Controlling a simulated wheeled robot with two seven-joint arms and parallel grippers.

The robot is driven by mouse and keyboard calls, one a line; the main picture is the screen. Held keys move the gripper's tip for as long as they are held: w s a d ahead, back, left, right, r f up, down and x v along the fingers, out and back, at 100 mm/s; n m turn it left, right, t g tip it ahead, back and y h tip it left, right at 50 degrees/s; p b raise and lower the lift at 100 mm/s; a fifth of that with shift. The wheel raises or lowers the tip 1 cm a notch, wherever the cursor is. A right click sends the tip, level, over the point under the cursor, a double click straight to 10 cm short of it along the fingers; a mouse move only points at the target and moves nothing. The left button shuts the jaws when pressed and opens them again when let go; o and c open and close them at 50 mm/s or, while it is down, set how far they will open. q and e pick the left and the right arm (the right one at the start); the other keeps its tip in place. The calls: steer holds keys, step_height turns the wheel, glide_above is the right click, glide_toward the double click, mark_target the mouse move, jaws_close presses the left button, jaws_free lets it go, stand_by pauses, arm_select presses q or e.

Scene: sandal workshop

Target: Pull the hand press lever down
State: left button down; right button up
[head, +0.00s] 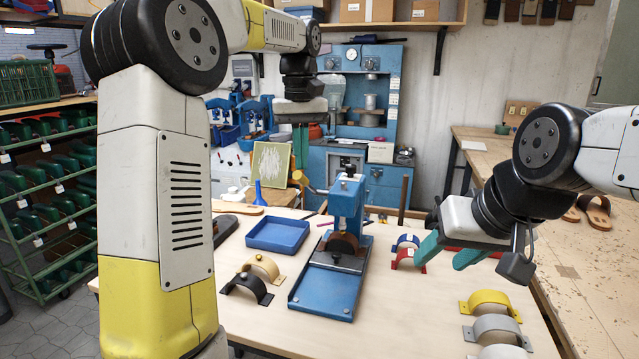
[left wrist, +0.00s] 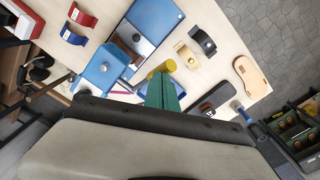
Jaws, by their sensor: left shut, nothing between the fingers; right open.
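The blue hand press (head: 346,205) stands on the workbench, with a brown strap piece (head: 342,243) under its head. Its lever (head: 316,188) reaches out to the left and ends in a yellow knob (head: 299,177). My left gripper (head: 300,150) has green fingers, is shut and empty, and appears just above the knob. In the left wrist view the yellow knob (left wrist: 164,68) shows right at the tips of the shut fingers (left wrist: 162,92); I cannot tell whether they touch. My right gripper (head: 448,250) is open and empty over the bench's right part.
A blue tray (head: 277,236) lies left of the press. Black (head: 246,288) and beige (head: 263,266) strap pieces lie in front of it. Red (head: 408,258) and blue pieces lie right of the press, with yellow (head: 490,300) and grey ones nearer.

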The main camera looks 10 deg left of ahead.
mark_target(301, 173)
arm_select(q)
steer(key=shift+f, duration=1.85)
